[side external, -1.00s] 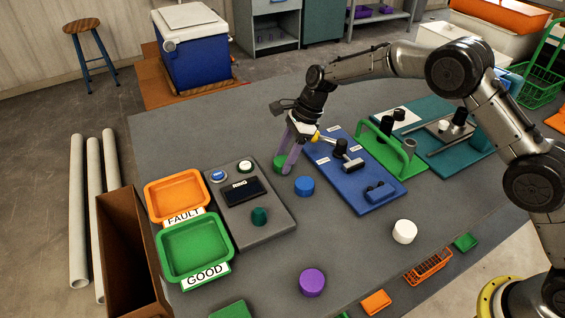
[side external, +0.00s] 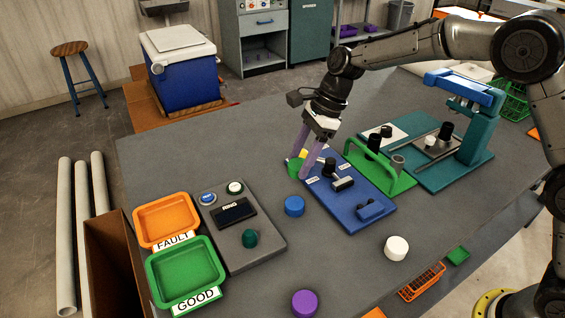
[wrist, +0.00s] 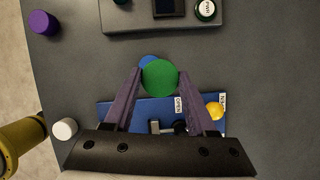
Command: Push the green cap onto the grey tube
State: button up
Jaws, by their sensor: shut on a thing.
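The green cap (side external: 294,168) is held between the two purple fingers of my gripper (side external: 303,172). In the wrist view the green cap (wrist: 160,77) sits between the fingertips (wrist: 159,75) and partly covers a blue cap behind it, so it appears raised above the table. My gripper is at the upper left edge of the blue board, in the side view. The tube's lower end is hard to make out.
The blue board (side external: 350,212) with a clamp lies between my gripper and the green fixture. A teal fixture (side external: 474,145) stands farther right. Loose blue (side external: 294,206), white (side external: 396,248) and purple (side external: 304,303) caps sit nearer. A button panel (side external: 258,254) and two trays are left.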

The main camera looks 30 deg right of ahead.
jog(key=s+d+r, duration=0.2)
jog(key=s+r, duration=0.1)
jog(key=s, duration=0.2)
jog(key=d+m+t, duration=0.1)
jog(key=d+m, duration=0.2)
jog(key=d, duration=2.3)
jog(key=shift+s+a+f, duration=0.1)
jog(key=shift+s+f, duration=0.1)
jog(key=shift+f, duration=1.1)
jog(key=shift+s+a+f, duration=0.1)
jog(key=shift+s+f, duration=0.05)
jog(key=shift+f, duration=1.15)
jog(key=shift+f, duration=1.5)
jog(key=o, duration=1.5)
jog(key=shift+o, duration=0.2)
jog(key=shift+r, duration=0.1)
